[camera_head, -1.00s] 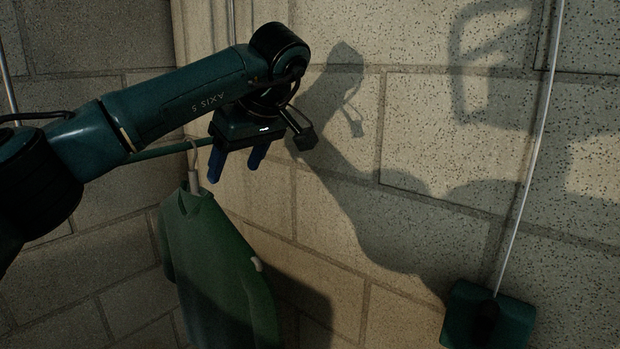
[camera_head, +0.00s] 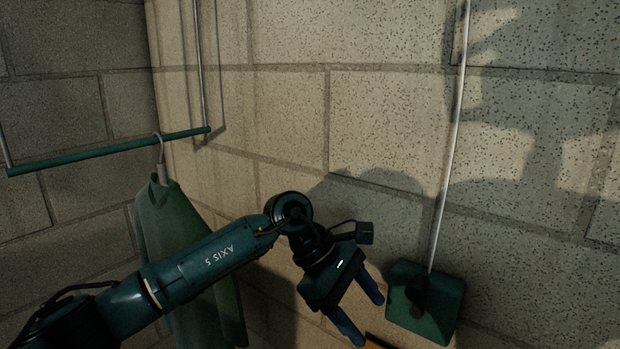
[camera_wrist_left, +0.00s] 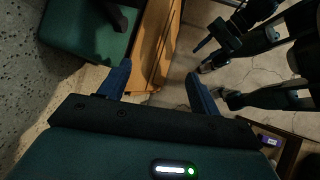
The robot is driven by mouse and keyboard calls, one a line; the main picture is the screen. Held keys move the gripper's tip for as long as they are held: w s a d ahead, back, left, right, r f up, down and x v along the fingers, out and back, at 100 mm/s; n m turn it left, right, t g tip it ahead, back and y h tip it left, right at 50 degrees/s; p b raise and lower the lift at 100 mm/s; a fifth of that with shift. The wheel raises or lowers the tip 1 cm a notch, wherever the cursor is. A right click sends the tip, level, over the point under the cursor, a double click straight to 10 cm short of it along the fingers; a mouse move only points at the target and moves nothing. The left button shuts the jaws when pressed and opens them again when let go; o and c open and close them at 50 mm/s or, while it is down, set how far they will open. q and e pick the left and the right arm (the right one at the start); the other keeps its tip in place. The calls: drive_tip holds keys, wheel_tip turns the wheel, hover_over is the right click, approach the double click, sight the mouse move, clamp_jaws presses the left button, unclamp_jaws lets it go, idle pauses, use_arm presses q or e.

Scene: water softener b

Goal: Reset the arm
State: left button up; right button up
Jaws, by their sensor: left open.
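My left gripper (camera_head: 361,312) is in the lower middle of the head view, pointing down and to the right. Its two blue fingers are apart with nothing between them. The fingers also show in the left wrist view (camera_wrist_left: 158,82), spread over a stone-like floor and an orange-brown wooden surface. My left arm (camera_head: 200,268) comes in from the lower left and passes in front of a green garment. My right gripper is not in the head view.
The green garment (camera_head: 170,220) hangs on a hanger from a green rail (camera_head: 100,154). A dark green box (camera_head: 437,304) with a pale pipe (camera_head: 447,150) is on the block wall, right of the gripper. The wooden surface (camera_wrist_left: 158,40) lies below the fingers.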

use_arm(q)
drive_tip(key=s+d+r+n+g+h, duration=0.1)
drive_tip(key=s+d+n+g+h, duration=0.1)
drive_tip(key=s+d+n+h, duration=0.55)
drive_tip(key=w+a+f+m+t+y, duration=0.1)
drive_tip(key=a+f+m+t+y, duration=0.1)
drive_tip(key=a+f+m+t, duration=0.65)
drive_tip(key=w+a+f+m+t+y, duration=0.15)
drive_tip(key=a+m+t, duration=0.4)
drive_tip(key=m, duration=0.75)
drive_tip(key=w+a+f+m+t+y, duration=0.1)
drive_tip(key=a+f+m+t+y, duration=0.2)
drive_tip(key=a+f+m+t, duration=0.55)
drive_tip(key=s+a+f+n+g+y, duration=0.2)
drive_tip(key=s+a+f+n+g, duration=0.2)
drive_tip(key=s+f, duration=0.2)
drive_tip(key=s+a+f+n+g+y, duration=0.3)
drive_tip(key=s+f, duration=0.3)
drive_tip(key=s, duration=0.2)
drive_tip(key=shift+a+n+g, duration=0.45)
drive_tip(key=shift+a+n, duration=0.05)
drive_tip(key=shift+n, duration=0.35)
drive_tip(key=shift+s, duration=0.1)
drive_tip(key=shift+c, duration=0.4)
